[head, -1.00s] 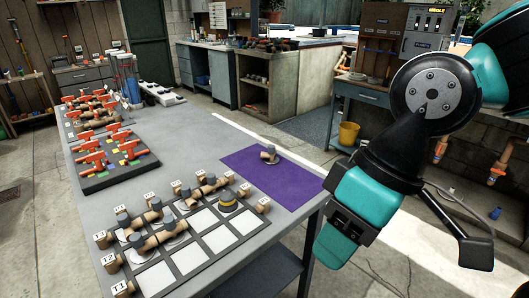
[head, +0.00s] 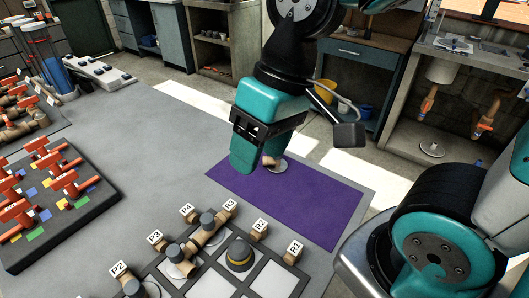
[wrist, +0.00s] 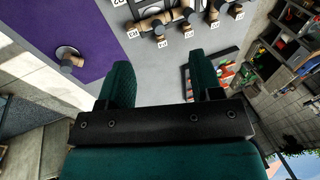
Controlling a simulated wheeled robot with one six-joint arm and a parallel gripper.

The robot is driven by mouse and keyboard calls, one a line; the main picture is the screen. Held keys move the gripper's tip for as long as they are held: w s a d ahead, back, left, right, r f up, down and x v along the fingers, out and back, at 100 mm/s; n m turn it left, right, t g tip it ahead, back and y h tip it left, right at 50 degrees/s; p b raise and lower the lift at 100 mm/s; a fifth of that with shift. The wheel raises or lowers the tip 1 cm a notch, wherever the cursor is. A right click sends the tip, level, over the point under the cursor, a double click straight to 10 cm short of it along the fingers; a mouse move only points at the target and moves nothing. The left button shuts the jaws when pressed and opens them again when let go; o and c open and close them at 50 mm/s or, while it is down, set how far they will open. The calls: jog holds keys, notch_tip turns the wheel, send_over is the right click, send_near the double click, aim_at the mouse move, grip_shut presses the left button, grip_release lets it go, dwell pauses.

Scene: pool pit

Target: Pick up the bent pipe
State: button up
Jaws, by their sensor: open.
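The bent pipe (head: 278,165) is a short tan piece with a grey end and a pale round disc, on the purple mat (head: 310,205). In the head view my gripper (head: 243,160) hangs in front of it and hides part of it. The wrist view shows the bent pipe (wrist: 70,58) whole, left of my gripper (wrist: 163,80) and apart from it. The two green fingers are spread with nothing between them.
A grid board (head: 222,262) with white squares, labelled pipe ends and grey caps lies at the table's near side. A dark board (head: 100,212) with orange-red valves lies at left. The grey table between them is clear. Cabinets stand behind.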

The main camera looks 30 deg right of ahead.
jog(key=w+d+f+m+h, duration=0.2)
jog(key=w+d+m, duration=0.6)
jog(key=w+m, duration=0.1)
jog(key=w+d+f+m+h, duration=0.1)
jog(key=w+d+f+m, duration=0.1)
jog(key=w+d+m, duration=0.7)
jog(key=shift+m+h, duration=0.3)
jog(key=shift+m, duration=0.4)
jog(key=f, duration=0.7)
jog(key=a+f, duration=0.1)
jog(key=f, duration=0.3)
jog(key=shift+f, duration=0.15)
notch_tip(320, 180, down, 6)
jog(key=shift+a+r+p, duration=0.1)
jog(key=shift+a+p, duration=0.05)
jog(key=shift+p, duration=0.35)
jog(key=c, duration=1)
grip_shut()
jog(key=shift+r, duration=0.2)
